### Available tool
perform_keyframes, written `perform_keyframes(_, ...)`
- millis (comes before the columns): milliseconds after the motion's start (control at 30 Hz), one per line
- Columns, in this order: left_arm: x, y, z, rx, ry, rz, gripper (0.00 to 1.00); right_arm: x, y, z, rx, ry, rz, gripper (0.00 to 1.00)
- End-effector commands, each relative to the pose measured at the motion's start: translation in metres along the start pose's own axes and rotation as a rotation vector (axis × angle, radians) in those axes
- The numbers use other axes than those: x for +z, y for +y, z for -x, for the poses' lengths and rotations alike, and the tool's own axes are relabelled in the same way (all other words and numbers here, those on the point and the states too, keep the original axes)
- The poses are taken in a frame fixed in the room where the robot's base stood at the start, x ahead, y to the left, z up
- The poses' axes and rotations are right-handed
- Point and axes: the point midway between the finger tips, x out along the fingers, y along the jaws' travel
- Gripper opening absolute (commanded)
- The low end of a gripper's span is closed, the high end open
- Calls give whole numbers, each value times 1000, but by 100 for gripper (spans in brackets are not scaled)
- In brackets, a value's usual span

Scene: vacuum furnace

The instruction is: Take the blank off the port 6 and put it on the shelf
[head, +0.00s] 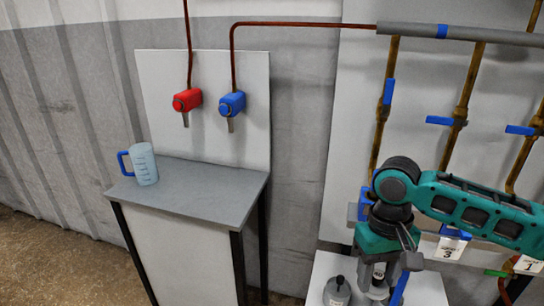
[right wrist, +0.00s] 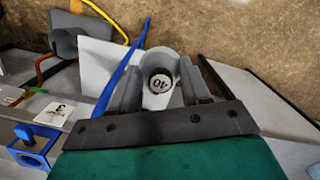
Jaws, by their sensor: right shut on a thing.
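My right gripper (head: 379,277) points down at the lower right of the head view, over a white surface. In the right wrist view its two grey fingers (right wrist: 160,92) are shut on a pale round piece (right wrist: 149,98) with a dark ring and a white face marked 40. I cannot tell for sure that this piece is the blank. No label reading 6 shows, so I cannot pick out port 6. Tags reading 3 (head: 449,248) and 1 (head: 528,265) hang at the right. My left gripper is out of view.
Brown pipes with blue handles (head: 439,120) run down the wall behind my arm. A grey table (head: 215,183) at left holds a blue-handled jug (head: 144,164) and has free room.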

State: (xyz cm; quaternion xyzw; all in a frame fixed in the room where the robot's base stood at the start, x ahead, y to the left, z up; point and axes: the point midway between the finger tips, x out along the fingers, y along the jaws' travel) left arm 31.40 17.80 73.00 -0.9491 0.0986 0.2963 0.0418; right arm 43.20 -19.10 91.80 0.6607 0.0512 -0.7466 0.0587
Motion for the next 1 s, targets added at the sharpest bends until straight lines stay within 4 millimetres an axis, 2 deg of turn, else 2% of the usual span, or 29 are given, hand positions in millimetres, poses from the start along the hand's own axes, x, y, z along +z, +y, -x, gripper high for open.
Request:
perform_keyframes(33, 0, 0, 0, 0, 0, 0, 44, 3, 0, 14, -4, 5, -39, 0)
perform_keyframes(100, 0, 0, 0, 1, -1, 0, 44, 8, 0, 26, -11, 4, -89, 0)
perform_keyframes(200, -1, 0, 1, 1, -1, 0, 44, 13, 0, 36, -16, 2, -134, 0)
perform_keyframes(400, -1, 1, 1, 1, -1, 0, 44, 15, -2, 40, -22, -1, -152, 0)
perform_keyframes(567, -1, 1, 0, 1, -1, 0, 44, 15, -2, 36, -23, -3, -155, 0)
perform_keyframes(667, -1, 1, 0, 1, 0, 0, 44, 15, -2, 17, -25, -7, -157, 0)
perform_keyframes(900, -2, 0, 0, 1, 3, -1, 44, 24, -6, -62, -29, -8, -160, 0)
perform_keyframes(1000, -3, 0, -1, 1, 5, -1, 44, 29, -7, -88, -27, -5, -158, 0)
